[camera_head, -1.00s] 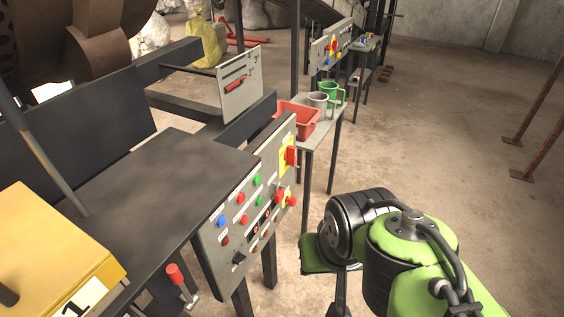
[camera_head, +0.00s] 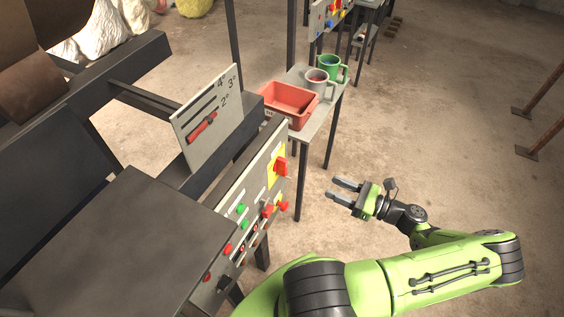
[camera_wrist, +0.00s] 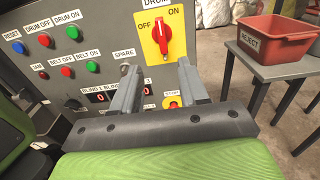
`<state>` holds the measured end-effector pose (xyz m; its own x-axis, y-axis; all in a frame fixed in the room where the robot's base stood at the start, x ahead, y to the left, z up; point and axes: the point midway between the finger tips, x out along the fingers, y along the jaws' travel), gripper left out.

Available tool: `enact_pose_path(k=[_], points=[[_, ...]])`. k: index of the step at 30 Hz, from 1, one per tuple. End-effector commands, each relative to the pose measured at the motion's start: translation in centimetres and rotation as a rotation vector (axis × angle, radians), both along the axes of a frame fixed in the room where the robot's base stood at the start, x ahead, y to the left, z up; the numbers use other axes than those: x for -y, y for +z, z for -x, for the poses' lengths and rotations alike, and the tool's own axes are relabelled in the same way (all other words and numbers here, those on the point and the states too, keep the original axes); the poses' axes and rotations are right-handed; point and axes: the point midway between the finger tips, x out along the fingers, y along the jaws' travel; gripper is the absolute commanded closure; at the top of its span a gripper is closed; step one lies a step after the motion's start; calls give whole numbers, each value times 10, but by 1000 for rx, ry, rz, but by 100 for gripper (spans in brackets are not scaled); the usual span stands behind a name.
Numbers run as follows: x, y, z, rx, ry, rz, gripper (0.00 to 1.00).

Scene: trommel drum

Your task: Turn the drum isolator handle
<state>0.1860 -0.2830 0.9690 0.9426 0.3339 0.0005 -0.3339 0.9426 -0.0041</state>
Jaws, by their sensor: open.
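The drum isolator handle is a red rotary handle (camera_head: 281,167) on a yellow plate, at the far end of the grey control panel. In the wrist view the red handle (camera_wrist: 163,38) stands roughly upright on its yellow plate (camera_wrist: 150,50), with OFF and ON printed above; the label over it is cut off after "DRUM". My gripper (camera_head: 338,190) is open and empty, to the right of the panel and apart from it. In the wrist view my gripper (camera_wrist: 158,78) points at the panel, its fingers below the handle, not around it.
The panel (camera_head: 235,235) also carries coloured buttons and a red emergency knob (camera_wrist: 172,102) below the isolator. A side table holds a red bin (camera_head: 290,105) labelled REJECT and two mugs (camera_head: 320,85). Open floor lies right of the panel.

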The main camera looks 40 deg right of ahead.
Motion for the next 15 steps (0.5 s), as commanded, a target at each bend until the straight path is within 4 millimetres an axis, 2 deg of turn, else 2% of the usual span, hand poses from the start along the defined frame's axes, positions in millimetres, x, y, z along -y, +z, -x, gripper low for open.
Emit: enact_pose_path(k=[5,15], points=[[-11,1,-28,2,5,-5,56],[-41,1,-109,1,7,-3,56]])
